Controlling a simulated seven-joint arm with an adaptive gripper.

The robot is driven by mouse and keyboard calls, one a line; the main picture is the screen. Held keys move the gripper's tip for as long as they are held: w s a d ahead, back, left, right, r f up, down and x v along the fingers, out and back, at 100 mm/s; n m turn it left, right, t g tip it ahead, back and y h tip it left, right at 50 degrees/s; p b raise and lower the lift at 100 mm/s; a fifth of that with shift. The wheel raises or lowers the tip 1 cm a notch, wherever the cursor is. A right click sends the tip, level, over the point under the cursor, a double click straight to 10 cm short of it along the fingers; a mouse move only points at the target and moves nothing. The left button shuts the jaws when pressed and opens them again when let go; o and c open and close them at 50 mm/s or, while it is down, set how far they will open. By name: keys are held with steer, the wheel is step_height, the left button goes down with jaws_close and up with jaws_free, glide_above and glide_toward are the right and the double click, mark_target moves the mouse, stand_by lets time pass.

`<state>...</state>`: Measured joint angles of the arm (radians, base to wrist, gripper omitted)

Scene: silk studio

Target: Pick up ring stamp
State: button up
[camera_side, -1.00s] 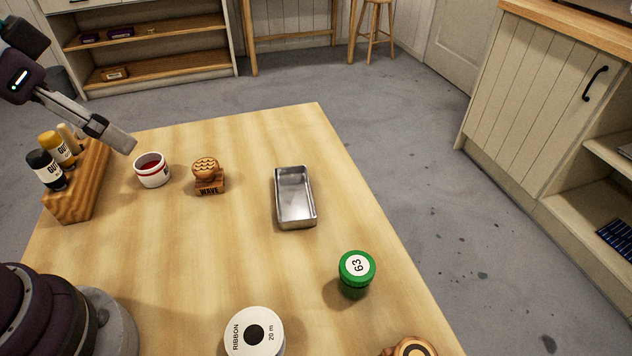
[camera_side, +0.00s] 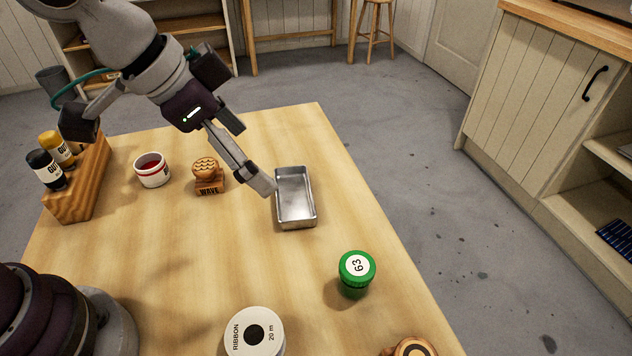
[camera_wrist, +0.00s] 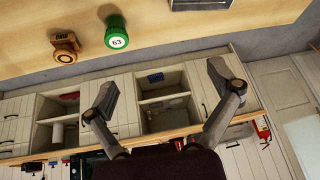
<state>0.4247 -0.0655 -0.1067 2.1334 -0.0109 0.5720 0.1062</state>
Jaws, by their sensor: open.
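The ring stamp (camera_side: 412,347) is a wooden stamp with a dark ring on its top, at the bottom edge of the side view and partly cut off. It also shows whole in the wrist view (camera_wrist: 65,46), at the upper left, beside the green jar. My gripper (camera_side: 262,183) is in the air by the left side of the metal tray, well away from the ring stamp. In the wrist view my gripper (camera_wrist: 163,88) has its two fingers spread wide with nothing between them.
The metal tray (camera_side: 280,215) is empty. A green jar (camera_side: 356,268) marked 63 and a ribbon roll (camera_side: 254,335) stand nearer the front. A wave stamp (camera_side: 207,180), a white cup (camera_side: 152,171) and a wooden bottle rack (camera_side: 85,190) stand left. The middle of the table is clear.

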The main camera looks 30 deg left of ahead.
steer(key=s+d+f+m+g+h, duration=0.2)
steer(key=d+f+m, duration=0.3)
steer(key=d, duration=0.7)
steer(key=m, duration=0.1)
glide_toward(416, 354)
step_height(416, 354, down, 3)
steer(key=shift+g+h, duration=0.3)
steer(key=shift+h, duration=0.1)
steer(key=x, duration=0.6)
steer(key=w+x, duration=0.1)
steer(key=x, duration=0.3)
steer(key=shift+d+r, duration=0.25)
steer(key=shift+d, duration=0.05)
steer(key=c, duration=1.3)
